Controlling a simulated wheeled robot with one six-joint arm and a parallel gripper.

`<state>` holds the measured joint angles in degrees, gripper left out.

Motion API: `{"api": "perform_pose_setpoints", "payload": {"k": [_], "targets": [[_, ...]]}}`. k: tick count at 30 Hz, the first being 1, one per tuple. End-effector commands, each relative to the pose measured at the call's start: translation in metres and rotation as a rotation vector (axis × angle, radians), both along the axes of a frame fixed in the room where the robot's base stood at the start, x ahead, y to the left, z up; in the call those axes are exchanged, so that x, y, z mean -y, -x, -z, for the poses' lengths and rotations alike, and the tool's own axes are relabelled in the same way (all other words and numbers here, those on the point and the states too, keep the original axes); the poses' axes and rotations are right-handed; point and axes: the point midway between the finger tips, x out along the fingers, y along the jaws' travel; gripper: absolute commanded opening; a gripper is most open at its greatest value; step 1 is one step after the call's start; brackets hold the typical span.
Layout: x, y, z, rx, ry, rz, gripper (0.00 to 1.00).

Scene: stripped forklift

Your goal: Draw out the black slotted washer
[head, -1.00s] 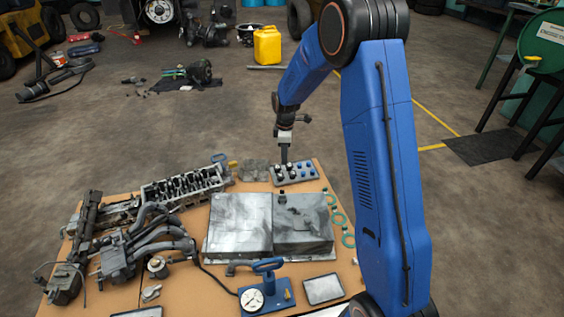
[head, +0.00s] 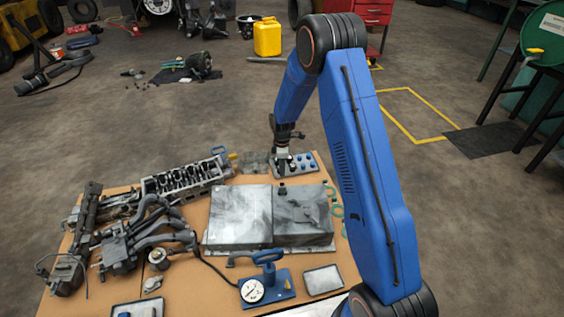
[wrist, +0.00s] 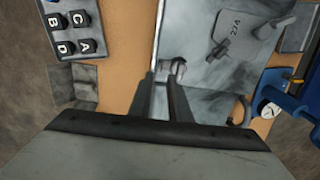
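I cannot make out a black slotted washer for certain in either view. My gripper (head: 283,167) points down by the knobbed panel (head: 304,164) at the far edge of the board in the head view. In the wrist view my gripper (wrist: 165,74) shows two dark fingers with tips close together. A small light grey rounded piece (wrist: 180,68) shows at the tips; I cannot tell whether it is gripped. The panel (wrist: 73,12) with black knobs lettered A, B, C and D is at the upper left there, apart from the fingers.
Metal covers (head: 237,217) fill the middle of the board. A blue gauge pump (head: 268,283), a small tray (head: 323,280), green rings (head: 337,211) and a cylinder head (head: 186,178) lie around them. A dark fitting (wrist: 218,48) sits on a cover.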

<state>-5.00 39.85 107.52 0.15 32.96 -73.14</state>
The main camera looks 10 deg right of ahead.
Motion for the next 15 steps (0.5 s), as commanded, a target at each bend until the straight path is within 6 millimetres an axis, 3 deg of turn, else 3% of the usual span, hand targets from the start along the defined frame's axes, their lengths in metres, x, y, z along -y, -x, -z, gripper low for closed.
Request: {"api": "perform_pose_setpoints", "payload": {"k": [9, 15], "targets": [[0.0, 0.001, 0.051, -0.002, 0.001, 0.0, 0.17], [0.0, 0.0, 0.074, 0.0, 0.0, 0.0, 0.17]]}}
